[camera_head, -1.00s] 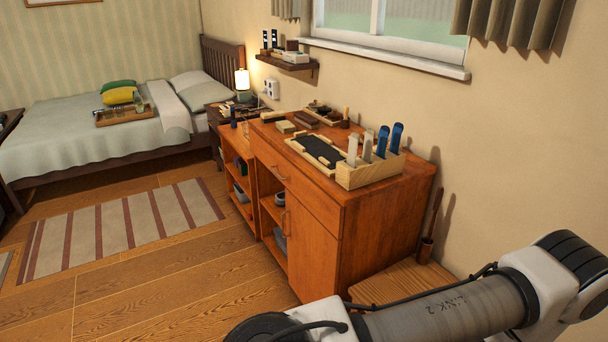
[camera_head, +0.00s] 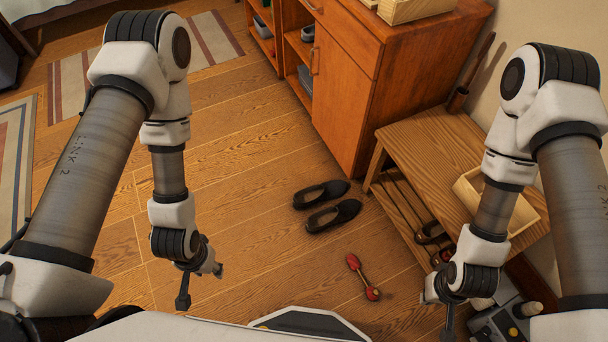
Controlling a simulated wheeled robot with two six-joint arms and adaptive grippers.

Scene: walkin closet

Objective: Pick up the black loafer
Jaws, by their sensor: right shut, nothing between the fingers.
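Two black loafers lie side by side on the wooden floor in the head view. The upper black loafer (camera_head: 320,194) and the lower black loafer (camera_head: 333,216) both point right, toward the bench. My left gripper (camera_head: 216,268) hangs to the lower left of the loafers, apart from them. Its fingers are too small and turned to read. My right gripper (camera_head: 431,298) is to the lower right of the loafers, near the bench's front. It is shut and empty. Neither gripper touches a loafer.
A red-ended object (camera_head: 362,278) lies on the floor between my grippers. A wooden bench (camera_head: 420,150) with shelf rails and a wooden tray (camera_head: 497,200) stands at right. An orange cabinet (camera_head: 345,90) stands behind the loafers. Floor to their left is clear. A grey item (camera_head: 500,320) sits lower right.

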